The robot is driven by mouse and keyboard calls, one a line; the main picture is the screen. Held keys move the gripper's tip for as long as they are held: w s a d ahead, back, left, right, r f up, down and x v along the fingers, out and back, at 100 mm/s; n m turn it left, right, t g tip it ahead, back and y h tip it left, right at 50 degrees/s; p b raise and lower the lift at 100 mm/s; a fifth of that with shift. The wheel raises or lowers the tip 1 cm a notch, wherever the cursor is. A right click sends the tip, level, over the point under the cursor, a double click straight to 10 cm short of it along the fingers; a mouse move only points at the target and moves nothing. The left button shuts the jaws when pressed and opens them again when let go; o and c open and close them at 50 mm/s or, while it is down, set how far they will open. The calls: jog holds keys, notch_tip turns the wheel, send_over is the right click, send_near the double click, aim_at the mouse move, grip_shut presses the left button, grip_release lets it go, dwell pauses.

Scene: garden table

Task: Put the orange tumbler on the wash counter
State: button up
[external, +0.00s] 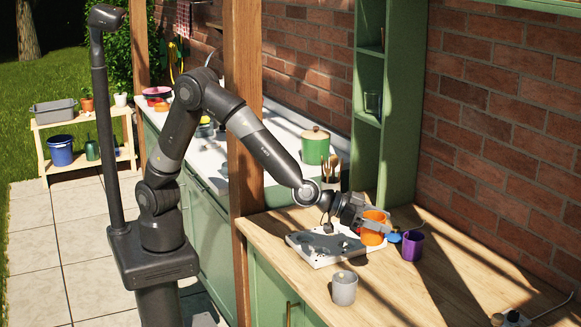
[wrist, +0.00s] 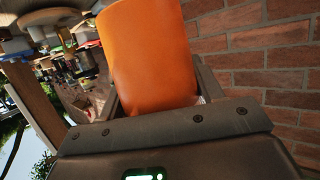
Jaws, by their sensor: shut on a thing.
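The orange tumbler (external: 374,226) is between the fingers of my gripper (external: 368,224), over the right part of a speckled board on the wooden counter. In the wrist view the orange tumbler (wrist: 150,55) fills the space between the fingers of my gripper (wrist: 155,95), which is shut on it. I cannot tell for certain whether its base is clear of the board. The wash counter (external: 205,160) seems to be the white-topped counter over green cabinets beyond the wooden post; the post and my arm hide part of it.
A purple cup (external: 412,246) stands just right of my gripper, a grey cup (external: 344,288) in front. The speckled board (external: 312,247) lies under my gripper. A green pot (external: 316,146) and a utensil holder stand behind. A wooden post (external: 244,110) rises between the counters.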

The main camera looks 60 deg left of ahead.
jog(key=s+a+r, duration=0.2)
jog(key=a, duration=0.6)
jog(key=s+a+r, duration=0.2)
jog(key=s+a, duration=0.1)
jog(key=a, duration=0.6)
jog(key=shift+a+r+m+g+h, duration=0.2)
jog(key=shift+a+m+g+h, duration=0.1)
jog(key=shift+m+g+h, duration=0.1)
jog(key=shift+d, duration=0.1)
jog(key=w+d+f+n+y, duration=0.1)
jog(key=w+d+f, duration=0.25)
jog(key=d, duration=0.75)
jog(key=w+d+f, duration=0.2)
jog(key=d+f, duration=0.2)
jog(key=d, duration=0.7)
jog(key=shift+t, duration=0.4)
jog(key=shift+w+a+f, duration=0.5)
jog(key=shift+w+f, duration=1.3)
jog(key=shift+f, duration=0.05)
jog(key=shift+w+a+f, duration=0.5)
jog(key=shift+w+f, duration=1.3)
jog(key=shift+w, duration=0.05)
jog(key=shift+w+a+f, duration=0.5)
jog(key=shift+w+f, duration=1.3)
jog(key=shift+f, duration=0.05)
jog(key=shift+f, duration=0.1)
jog(key=o, duration=1.1)
jog(key=shift+c, duration=0.2)
